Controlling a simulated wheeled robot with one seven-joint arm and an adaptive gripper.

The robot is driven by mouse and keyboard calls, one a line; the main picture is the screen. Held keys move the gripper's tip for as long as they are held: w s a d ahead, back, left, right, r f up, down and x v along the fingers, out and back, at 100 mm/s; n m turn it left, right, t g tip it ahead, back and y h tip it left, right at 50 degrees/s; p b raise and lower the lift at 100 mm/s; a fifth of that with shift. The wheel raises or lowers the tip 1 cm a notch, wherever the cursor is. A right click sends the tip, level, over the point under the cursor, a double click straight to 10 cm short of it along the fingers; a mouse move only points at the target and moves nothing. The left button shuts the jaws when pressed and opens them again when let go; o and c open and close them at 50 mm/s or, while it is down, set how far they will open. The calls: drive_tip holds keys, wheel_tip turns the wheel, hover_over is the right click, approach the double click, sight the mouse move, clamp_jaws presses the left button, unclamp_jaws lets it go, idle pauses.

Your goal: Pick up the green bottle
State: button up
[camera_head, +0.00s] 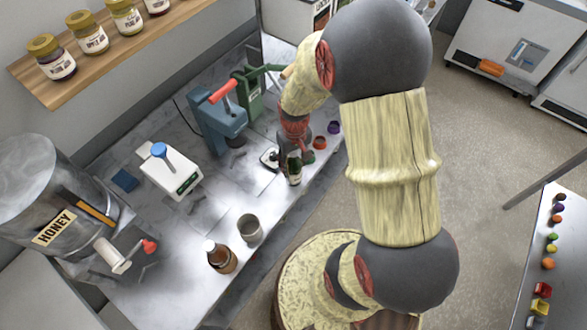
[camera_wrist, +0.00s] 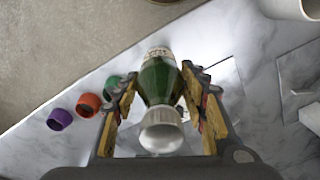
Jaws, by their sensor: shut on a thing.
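The green bottle (camera_wrist: 158,84) has a silver cap and a pale label. In the wrist view it lies between the two yellow-padded fingers of my gripper (camera_wrist: 163,105), which is shut on it. In the head view the bottle (camera_head: 294,170) is at the front edge of the marble counter, below my gripper (camera_head: 285,158). I cannot tell whether its base touches the counter. My arm hides part of the counter behind it.
Purple (camera_wrist: 60,119), orange (camera_wrist: 88,105) and green (camera_wrist: 112,83) caps lie beside the bottle. A grey cup (camera_head: 250,228) and a brown bottle (camera_head: 221,258) stand nearer on the counter (camera_head: 190,225). A blue press (camera_head: 216,125) and a white scale (camera_head: 172,175) stand to the left.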

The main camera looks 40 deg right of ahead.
clamp_jaws()
drive_tip(key=shift+r, duration=0.15)
